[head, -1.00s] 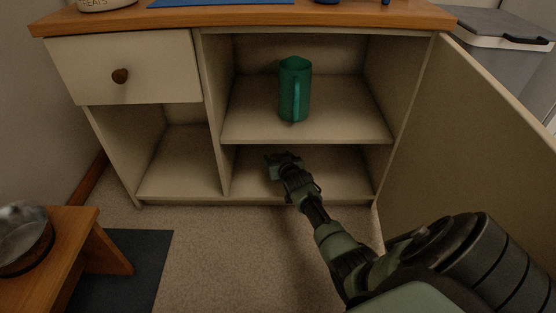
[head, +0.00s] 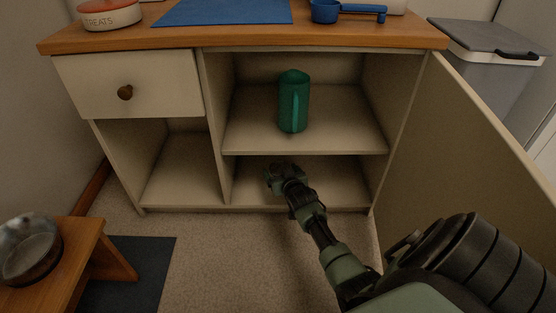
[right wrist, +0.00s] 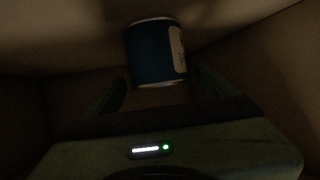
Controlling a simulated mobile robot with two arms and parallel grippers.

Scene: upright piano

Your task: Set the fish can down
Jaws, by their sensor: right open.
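The fish can (right wrist: 150,55) shows in the right wrist view as a blue can with a pale label and metal rims. It stands on a surface inside the dark lower compartment, just ahead of my right gripper's fingers. My right gripper (head: 280,172) reaches into the lower right compartment of the cabinet, below the middle shelf (head: 345,135). Its fingers are apart, one on each side of the can's near end, with no clear contact seen. In the head view I cannot make out the can. My left gripper is not in view.
A green pitcher (head: 293,105) stands on the middle shelf above my right arm. The cabinet door (head: 470,150) is open at the right. A wooden stand with a metal bowl (head: 30,250) is at lower left. A treats jar (head: 108,14), blue mat (head: 225,11) and blue scoop (head: 330,12) are on the countertop.

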